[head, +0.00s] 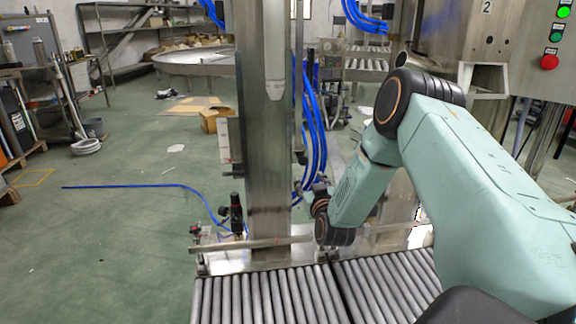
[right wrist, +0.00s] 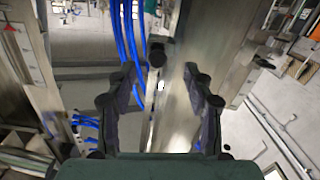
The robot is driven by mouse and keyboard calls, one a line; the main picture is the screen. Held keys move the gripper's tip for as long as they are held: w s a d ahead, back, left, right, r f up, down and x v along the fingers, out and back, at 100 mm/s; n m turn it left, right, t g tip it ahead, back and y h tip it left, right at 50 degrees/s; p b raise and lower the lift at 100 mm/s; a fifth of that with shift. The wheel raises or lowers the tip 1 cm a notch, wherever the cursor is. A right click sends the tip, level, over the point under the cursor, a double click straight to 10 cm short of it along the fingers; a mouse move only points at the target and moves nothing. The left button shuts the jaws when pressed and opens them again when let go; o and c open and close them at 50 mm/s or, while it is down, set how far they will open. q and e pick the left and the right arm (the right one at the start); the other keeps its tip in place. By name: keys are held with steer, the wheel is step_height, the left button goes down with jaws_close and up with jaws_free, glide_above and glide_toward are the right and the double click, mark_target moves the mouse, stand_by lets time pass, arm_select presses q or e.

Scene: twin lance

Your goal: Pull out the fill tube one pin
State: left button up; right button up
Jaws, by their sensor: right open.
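My right gripper (right wrist: 160,82) is open in the right wrist view, with nothing between its dark fingers. A small dark round knob (right wrist: 157,54), possibly the fill tube one pin, shows beyond and between the fingertips, apart from them. In the head view my right gripper (head: 321,192) is small and partly hidden by my own arm, just right of a tall steel column (head: 268,170). A pale nozzle-like tube end (head: 273,84) hangs at the column's upper front. I cannot make out a pin clearly in the head view. My left gripper is not in view.
Blue hoses (head: 314,130) run down right of the column, close to my right gripper. A roller conveyor (head: 290,295) lies at the front. A control box (head: 545,45) with green and red buttons is at upper right. The green floor at left is mostly open.

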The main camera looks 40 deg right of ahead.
mark_target(304, 163)
steer(key=shift+n+h, duration=0.3)
steer(key=b+x, duration=0.1)
steer(key=x, duration=0.2)
steer(key=r+b+x, duration=0.1)
steer(key=x, duration=0.1)
steer(key=shift+w+d+r, duration=0.1)
steer(key=shift+w+d, duration=0.1)
steer(key=shift+w, duration=0.2)
steer(key=shift+w+d+r+b, duration=0.1)
steer(key=shift+w+d+b, duration=0.2)
steer(key=shift+w+b, duration=0.25)
steer(key=shift+w+d, duration=0.1)
steer(key=shift+w, duration=0.15)
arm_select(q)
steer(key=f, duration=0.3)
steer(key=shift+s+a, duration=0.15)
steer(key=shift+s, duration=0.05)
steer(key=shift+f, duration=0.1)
arm_select(e)
steer(key=shift+c, duration=0.5)
jaws_close()
